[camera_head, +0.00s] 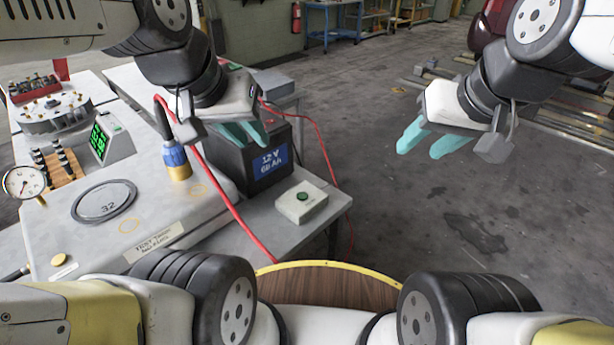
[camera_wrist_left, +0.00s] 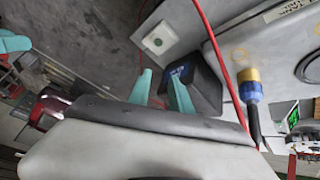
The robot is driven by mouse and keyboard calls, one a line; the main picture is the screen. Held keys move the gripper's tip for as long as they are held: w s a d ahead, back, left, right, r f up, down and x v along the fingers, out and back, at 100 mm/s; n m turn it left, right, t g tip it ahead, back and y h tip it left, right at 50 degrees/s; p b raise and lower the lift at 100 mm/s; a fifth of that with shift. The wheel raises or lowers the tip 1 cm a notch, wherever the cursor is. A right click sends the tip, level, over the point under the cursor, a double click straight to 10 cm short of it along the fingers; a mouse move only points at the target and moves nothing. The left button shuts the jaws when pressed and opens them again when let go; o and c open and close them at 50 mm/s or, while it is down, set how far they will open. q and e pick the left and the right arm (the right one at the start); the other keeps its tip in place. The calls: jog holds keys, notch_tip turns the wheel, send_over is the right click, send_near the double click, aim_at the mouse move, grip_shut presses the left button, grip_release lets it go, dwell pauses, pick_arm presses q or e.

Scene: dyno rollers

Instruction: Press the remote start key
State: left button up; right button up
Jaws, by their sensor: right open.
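My left gripper (camera_head: 252,139) is above the black battery, behind and to the left of the key in the head view. Its teal fingers (camera_wrist_left: 159,74) are apart with nothing visible between them. My right gripper (camera_head: 416,150) is open and empty over the floor, to the right of the key.
A black battery (camera_head: 228,166) stands beside the key. A red cable (camera_head: 228,203) arcs past a blue-and-gold connector (camera_head: 177,163). Floor on the right is mostly clear.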

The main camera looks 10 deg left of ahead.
pick_arm(q)
jog(key=shift+w, duration=0.2)
jog(key=c, duration=0.4)
jog(key=shift+w+d+f, duration=0.1)
jog(key=shift+w, duration=0.2)
grip_shut()
jog(key=w+d+f+m+g+y, duration=0.1)
jog(key=w+d+f+m+g, duration=0.2)
jog(key=w+f, duration=0.2)
jog(key=w+d+f+m+g+y, duration=0.1)
jog(key=w+d+f+m+g, duration=0.2)
jog(key=w, duration=0.6)
jog(key=shift+d+f+m, duration=0.3)
jog(key=shift+f+m, duration=0.3)
jog(key=shift+f, duration=0.25)
